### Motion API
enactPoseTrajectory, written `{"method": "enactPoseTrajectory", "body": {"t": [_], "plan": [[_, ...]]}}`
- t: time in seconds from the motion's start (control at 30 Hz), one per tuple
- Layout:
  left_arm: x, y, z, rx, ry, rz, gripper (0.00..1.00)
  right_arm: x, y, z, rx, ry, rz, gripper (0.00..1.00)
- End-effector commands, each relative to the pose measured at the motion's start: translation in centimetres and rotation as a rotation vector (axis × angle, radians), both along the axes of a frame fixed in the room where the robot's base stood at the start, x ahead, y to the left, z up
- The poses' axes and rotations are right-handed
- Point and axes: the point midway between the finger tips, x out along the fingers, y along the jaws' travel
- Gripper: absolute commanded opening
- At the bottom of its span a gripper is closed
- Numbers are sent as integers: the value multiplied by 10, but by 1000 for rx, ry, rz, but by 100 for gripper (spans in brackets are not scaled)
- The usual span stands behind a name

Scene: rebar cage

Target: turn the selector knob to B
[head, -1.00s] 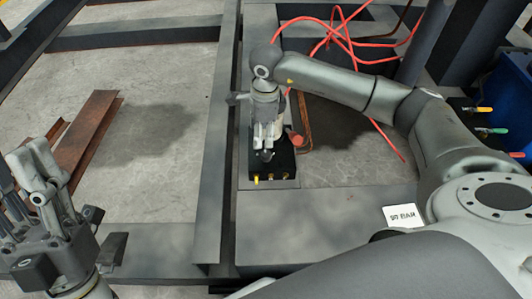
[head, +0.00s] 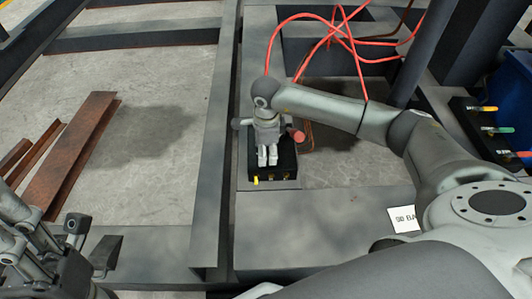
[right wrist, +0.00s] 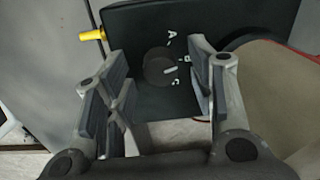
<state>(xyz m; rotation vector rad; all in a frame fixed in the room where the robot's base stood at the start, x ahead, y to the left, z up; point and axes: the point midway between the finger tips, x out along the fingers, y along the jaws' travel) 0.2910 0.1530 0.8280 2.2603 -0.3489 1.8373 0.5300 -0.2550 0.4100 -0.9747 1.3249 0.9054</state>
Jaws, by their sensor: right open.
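The selector knob (right wrist: 157,64) is a dark round dial on a black box (right wrist: 250,14), with letters A, B and C beside it in the right wrist view. Its light pointer mark is on the side of B and C; I cannot tell exactly which letter it meets. My right gripper (right wrist: 158,88) is open, with its fingers on either side of the knob; contact is unclear. In the head view, my right gripper (head: 267,158) is over the black box (head: 287,177) and hides the knob. My left gripper (head: 20,236) is partly cut off at lower left, its opening unclear.
A yellow fitting (right wrist: 91,35) sticks out of the box. Red hoses (head: 345,40) lie behind my right arm. Dark steel beams (head: 212,170) frame the area. Rusty bars (head: 80,145) lie at left. A white pressure label (head: 404,219) and coloured valve handles (head: 490,129) are at right.

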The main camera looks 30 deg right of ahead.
Motion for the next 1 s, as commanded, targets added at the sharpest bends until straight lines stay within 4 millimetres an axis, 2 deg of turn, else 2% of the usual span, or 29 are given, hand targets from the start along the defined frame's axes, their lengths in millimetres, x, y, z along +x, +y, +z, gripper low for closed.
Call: {"method": "enactPoseTrajectory", "body": {"t": [0.33,0.7,0.87,1.0], "plan": [[0,0,-2,0,1,0,40,0,0,-5,-1,0,0,50],[0,0,-2,1,2,0,40,0,0,-4,-1,0,0,4],[0,0,3,1,3,0,40,0,0,-3,-1,2,-27,4],[0,0,13,1,3,0,40,0,0,-1,-2,2,-128,4]]}}
